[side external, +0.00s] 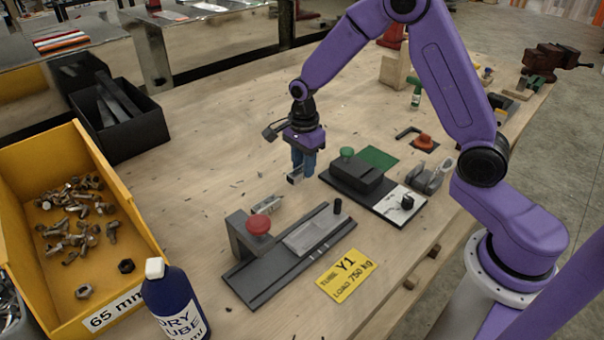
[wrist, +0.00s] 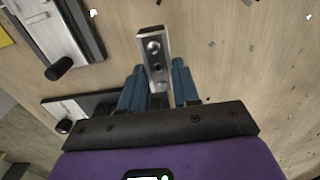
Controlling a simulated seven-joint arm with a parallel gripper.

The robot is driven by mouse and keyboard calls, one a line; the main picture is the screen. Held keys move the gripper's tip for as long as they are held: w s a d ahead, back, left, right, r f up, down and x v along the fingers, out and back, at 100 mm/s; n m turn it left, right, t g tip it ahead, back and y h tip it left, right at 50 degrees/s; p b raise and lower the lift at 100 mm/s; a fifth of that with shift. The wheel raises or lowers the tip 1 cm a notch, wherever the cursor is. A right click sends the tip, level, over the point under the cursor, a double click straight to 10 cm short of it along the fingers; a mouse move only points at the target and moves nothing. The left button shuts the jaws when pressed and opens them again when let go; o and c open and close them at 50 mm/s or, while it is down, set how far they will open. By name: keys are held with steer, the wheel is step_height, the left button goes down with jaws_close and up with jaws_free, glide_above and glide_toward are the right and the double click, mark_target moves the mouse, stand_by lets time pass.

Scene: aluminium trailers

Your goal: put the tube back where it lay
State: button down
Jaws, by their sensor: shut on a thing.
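My gripper (side external: 303,172) hangs over the wooden bench, just left of the green-knobbed fixture. Its blue fingers (wrist: 157,88) are shut on a short silver metal piece with round holes, which I take to be the tube (wrist: 153,50). The tube's end also shows below the fingers in the side view (side external: 294,178). One end sticks out past the fingers; the other is hidden between them. I cannot tell its exact height above the bench. A fixture with a red knob (side external: 259,224) and a pale plate (side external: 312,232) lies in front of the gripper.
Another small silver piece (side external: 266,205) lies behind the red knob. A yellow bin (side external: 28,150) of bolts and a dark bottle (side external: 172,298) stand left. Bench behind the gripper is mostly clear.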

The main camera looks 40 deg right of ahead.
mark_target(302, 167)
steer(key=shift+w+f, duration=0.2)
steer(key=shift+f, duration=1.6)
steer(key=shift+f, duration=0.2)
steer(key=c, duration=0.8)
jaws_free()
steer(key=shift+r, duration=0.15)
step_height(302, 167, up, 12)
steer(key=shift+r, duration=0.1)
